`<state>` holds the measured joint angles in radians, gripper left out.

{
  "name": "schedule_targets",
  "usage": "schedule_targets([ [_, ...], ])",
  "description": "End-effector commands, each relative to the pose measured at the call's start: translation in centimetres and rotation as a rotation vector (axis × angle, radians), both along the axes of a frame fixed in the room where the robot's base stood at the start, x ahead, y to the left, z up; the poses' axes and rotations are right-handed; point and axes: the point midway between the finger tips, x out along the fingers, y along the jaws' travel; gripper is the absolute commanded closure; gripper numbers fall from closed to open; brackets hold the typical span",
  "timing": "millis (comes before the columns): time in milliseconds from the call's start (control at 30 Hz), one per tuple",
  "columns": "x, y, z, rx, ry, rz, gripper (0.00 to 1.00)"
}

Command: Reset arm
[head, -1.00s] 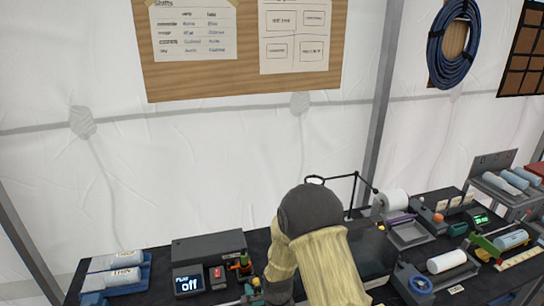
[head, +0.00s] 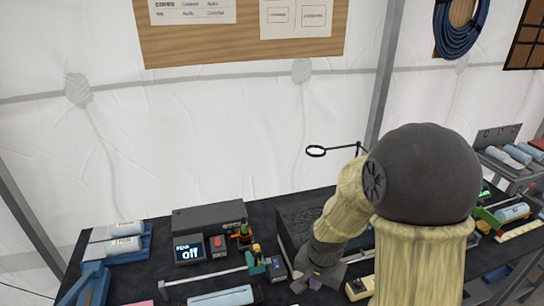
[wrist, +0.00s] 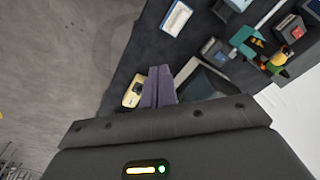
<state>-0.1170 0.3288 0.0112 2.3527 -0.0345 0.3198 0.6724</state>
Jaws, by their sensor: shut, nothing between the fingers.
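My gripper (wrist: 160,72) shows in the wrist view as two purple fingers pressed together, with nothing between them. In the head view my gripper (head: 306,284) is low at the centre, above the front part of the dark table (head: 258,217). My arm, in a pale yellow sleeve, bends down to it from the right. The arm hides part of the table's right side. A yellow device (wrist: 133,91) appears just left of the fingers in the wrist view; I cannot tell whether they touch.
A box with a display reading "off" (head: 189,252) stands at the table's back left. A blue tray (head: 99,248) holds pale rolls. A magnifier on a jointed arm (head: 316,151) rises behind my arm. Pale rolls (head: 515,155) lie at the far right.

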Motion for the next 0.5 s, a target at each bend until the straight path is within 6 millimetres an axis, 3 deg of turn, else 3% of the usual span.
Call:
schedule_targets([
  [300,-6.0,-3.9,2.8,-0.085,-0.083,0.413,1.00],
  [500,-7.3,-4.5,3.3,-0.106,-0.092,0.504,1.00],
])
